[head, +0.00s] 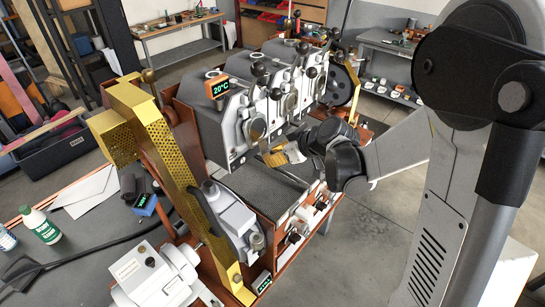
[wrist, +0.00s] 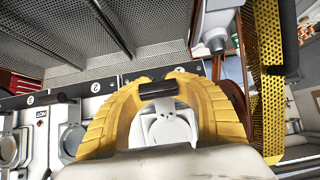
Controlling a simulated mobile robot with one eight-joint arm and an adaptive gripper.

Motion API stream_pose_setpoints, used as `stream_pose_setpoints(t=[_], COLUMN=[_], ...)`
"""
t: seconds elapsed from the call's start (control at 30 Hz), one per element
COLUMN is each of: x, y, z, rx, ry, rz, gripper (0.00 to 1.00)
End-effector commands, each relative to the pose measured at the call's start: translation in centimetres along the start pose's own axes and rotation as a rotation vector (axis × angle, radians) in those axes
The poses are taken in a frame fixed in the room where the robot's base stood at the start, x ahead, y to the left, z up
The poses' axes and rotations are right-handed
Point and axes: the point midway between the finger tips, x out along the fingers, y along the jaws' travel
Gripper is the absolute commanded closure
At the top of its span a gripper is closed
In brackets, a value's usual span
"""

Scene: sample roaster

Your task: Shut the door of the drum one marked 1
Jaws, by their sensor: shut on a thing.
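My gripper (head: 279,154) has yellow fingers and is at the front of the row of grey roaster drums. In the wrist view my gripper (wrist: 159,88) is closed around a short dark bar handle (wrist: 157,90). The handle is in front of a pale door part (wrist: 168,129) framed by the fingers. The panel beside it carries the numbers 3 and 2, running to the right. The number at the held door is largely hidden by a finger. The nearest drum (head: 208,118) in the head view has a 20°C display. I cannot tell how far the held door stands open.
A perforated yellow guard (head: 165,160) rises to the left of the drums and shows at the right of the wrist view. A perforated cooling tray (head: 240,172) lies below the drums. Bottles (head: 40,226) stand on the left bench. The floor to the right is clear.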

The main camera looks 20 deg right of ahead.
Motion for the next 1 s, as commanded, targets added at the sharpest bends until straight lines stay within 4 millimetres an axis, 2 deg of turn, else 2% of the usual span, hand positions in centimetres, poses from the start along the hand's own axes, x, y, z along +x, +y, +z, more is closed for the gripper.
stream_pose_setpoints(t=[1.0], x=[0.9], y=[0.03], z=[-0.28], rx=[0.001], ry=[0.066], rz=[0.0], gripper=[1.0])
